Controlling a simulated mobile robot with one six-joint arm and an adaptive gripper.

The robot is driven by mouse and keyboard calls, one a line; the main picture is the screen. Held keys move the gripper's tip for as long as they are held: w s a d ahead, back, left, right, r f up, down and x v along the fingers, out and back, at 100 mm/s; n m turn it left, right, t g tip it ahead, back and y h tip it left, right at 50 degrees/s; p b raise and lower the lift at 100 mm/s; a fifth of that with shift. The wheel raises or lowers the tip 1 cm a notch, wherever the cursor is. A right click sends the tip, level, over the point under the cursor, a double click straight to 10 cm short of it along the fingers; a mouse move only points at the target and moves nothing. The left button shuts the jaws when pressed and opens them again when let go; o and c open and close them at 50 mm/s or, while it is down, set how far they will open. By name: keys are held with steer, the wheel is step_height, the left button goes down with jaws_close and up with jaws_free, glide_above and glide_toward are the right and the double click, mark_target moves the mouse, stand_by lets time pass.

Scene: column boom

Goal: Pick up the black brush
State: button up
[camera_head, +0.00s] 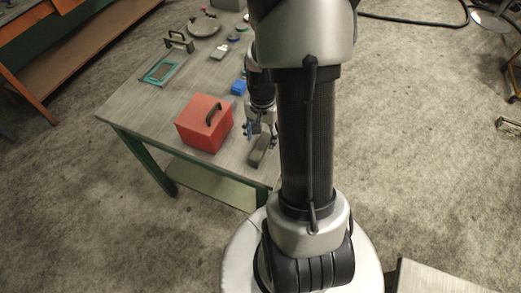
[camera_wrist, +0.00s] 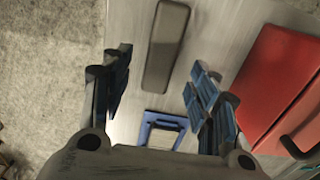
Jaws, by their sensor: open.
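A long dark grey block with rounded ends, which looks like the black brush (camera_wrist: 167,45), lies on the table in the wrist view. No bristles show. In the head view the brush (camera_head: 262,149) lies near the table's front edge, right of the red box. My gripper (camera_wrist: 161,60) is open and empty, its blue-lined fingers spread to either side of the brush's near end in the picture. In the head view my gripper (camera_head: 257,128) is just behind the brush and pointing down. I cannot tell the height left between the fingertips and the brush.
A red box (camera_head: 205,123) with a dark handle stands close left of the brush; it also shows in the wrist view (camera_wrist: 283,85). A blue item (camera_head: 238,87) lies behind the gripper. A green-framed tray (camera_head: 160,71) and small objects are farther back on the table (camera_head: 140,112).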

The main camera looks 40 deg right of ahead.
mark_target(261, 146)
steer(key=f, duration=0.1)
steer(key=f+b, duration=0.1)
steer(key=f, duration=0.1)
steer(key=a+f+b, duration=0.1)
steer(key=shift+s+f, duration=0.2)
steer(key=shift+s, duration=0.05)
steer(key=shift+f, duration=0.4)
steer(key=shift+r, duration=0.1)
steer(key=c, duration=1.2)
step_height(261, 146, up, 20)
steer(key=p, duration=0.6)
steer(key=shift+p, duration=0.3)
